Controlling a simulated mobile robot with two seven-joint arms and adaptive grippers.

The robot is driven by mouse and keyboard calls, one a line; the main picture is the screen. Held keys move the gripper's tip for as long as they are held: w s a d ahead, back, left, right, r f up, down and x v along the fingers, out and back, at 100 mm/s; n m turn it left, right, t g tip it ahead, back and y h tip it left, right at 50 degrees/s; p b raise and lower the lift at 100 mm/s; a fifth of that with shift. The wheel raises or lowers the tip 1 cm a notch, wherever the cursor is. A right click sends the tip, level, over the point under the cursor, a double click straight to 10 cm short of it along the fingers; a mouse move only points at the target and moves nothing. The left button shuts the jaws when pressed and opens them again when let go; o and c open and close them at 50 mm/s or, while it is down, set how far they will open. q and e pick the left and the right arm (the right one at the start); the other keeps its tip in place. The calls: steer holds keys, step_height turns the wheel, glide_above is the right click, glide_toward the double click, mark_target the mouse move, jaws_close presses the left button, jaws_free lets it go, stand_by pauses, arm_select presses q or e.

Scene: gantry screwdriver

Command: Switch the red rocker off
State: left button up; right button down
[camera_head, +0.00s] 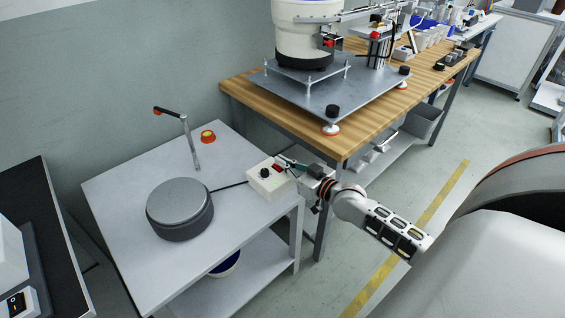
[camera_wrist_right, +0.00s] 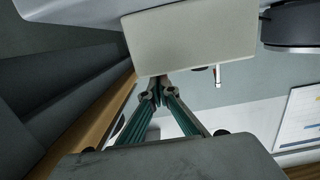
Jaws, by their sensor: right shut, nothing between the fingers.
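The pale control box (camera_head: 268,184) sits at the right edge of the grey table, with a black knob (camera_head: 264,173) on top. A small dark reddish patch beside the knob may be the red rocker; the fingers partly cover it, and I cannot tell its position. My right gripper (camera_head: 284,162) is shut and empty, its fingertips over the far right part of the box. In the right wrist view the shut fingertips (camera_wrist_right: 157,87) are close to the box's plain face (camera_wrist_right: 194,38); I cannot tell whether they touch. My left gripper is not in view.
A dark round unit (camera_head: 180,207), cabled to the box, stands on the grey table (camera_head: 120,205). Behind it are a post with a red-tipped arm (camera_head: 190,145) and a red-yellow button (camera_head: 208,136). A wooden bench (camera_head: 352,140) with a metal plate stands close to the right.

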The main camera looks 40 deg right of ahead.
steer(key=shift+r, duration=0.1)
steer(key=shift+w+r+p, duration=0.15)
steer(key=shift+r+p, duration=0.05)
steer(key=shift+p, duration=0.25)
steer(key=shift+f, duration=0.4)
steer(key=shift+r, duration=0.1)
step_height(320, 180, up, 2)
steer(key=shift+w+r+p, duration=0.1)
steer(key=shift+w+p, duration=0.05)
steer(key=shift+p, duration=0.65)
step_height(320, 180, up, 3)
steer(key=shift+w+f+p, duration=0.1)
steer(key=shift+w+p, duration=0.05)
steer(key=shift+p, duration=0.9)
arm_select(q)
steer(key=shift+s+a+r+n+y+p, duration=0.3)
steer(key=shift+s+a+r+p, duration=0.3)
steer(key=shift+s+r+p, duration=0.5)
arm_select(e)
steer(key=s+r, duration=0.3)
steer(key=s, duration=0.6)
steer(key=shift+s+d, duration=0.25)
steer(key=shift+d, duration=0.1)
